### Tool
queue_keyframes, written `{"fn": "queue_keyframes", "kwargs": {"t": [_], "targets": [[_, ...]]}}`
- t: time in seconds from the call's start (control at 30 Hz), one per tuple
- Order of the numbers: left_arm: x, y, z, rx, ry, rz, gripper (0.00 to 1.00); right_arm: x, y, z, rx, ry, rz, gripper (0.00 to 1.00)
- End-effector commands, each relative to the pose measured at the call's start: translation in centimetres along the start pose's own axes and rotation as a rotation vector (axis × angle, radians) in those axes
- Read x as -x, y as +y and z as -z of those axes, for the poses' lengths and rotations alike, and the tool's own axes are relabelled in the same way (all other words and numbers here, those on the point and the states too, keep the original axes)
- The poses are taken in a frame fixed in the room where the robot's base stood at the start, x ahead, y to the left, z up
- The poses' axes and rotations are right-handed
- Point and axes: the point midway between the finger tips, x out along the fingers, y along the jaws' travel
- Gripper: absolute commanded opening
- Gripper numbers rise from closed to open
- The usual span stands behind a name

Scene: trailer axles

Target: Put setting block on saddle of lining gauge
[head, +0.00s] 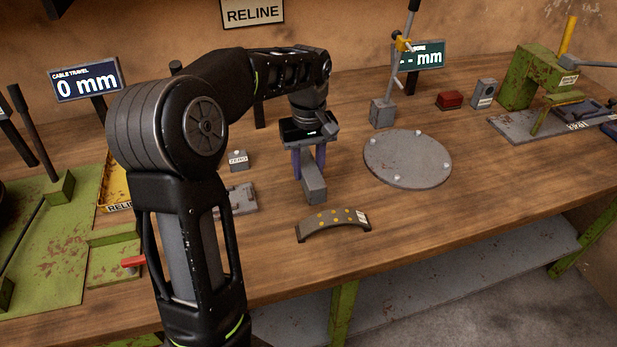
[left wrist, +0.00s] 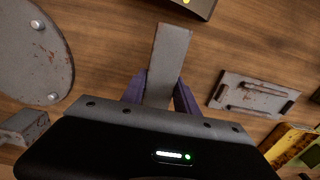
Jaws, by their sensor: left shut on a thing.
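The setting block, a long plain grey bar (head: 314,185), is held between the purple fingers of my left gripper (head: 309,168). In the left wrist view the block (left wrist: 168,62) sticks out past the fingertips of the gripper (left wrist: 161,90). I cannot tell whether its lower end touches the bench. No label reading lining gauge is legible. A small stand with a grey base (head: 382,112) and a jointed arm stands behind the round plate, by a partly hidden mm display (head: 427,55). I cannot tell which part is the saddle. My right gripper is out of view.
A round grey plate with pins (head: 408,158) lies right of the block. A curved shoe with yellow dots (head: 333,226) lies in front. A low railed plate (left wrist: 252,94) and a yellow tray (left wrist: 288,142) lie on the other side. A green press (head: 530,78) stands far right.

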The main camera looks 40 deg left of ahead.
Motion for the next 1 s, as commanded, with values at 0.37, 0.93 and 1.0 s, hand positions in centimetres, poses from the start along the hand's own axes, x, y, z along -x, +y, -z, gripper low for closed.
{"fn": "queue_keyframes", "kwargs": {"t": [0.37,0.93,1.0], "targets": [[-2.9,0.0,0.0,0.0,0.0,0.0,0.0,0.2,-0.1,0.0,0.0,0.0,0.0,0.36],[-4.0,0.0,0.0,0.0,0.0,-0.001,0.44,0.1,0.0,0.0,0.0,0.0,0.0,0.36],[-4.0,0.0,0.0,0.0,0.0,0.0,0.49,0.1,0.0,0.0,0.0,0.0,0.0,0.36]]}}
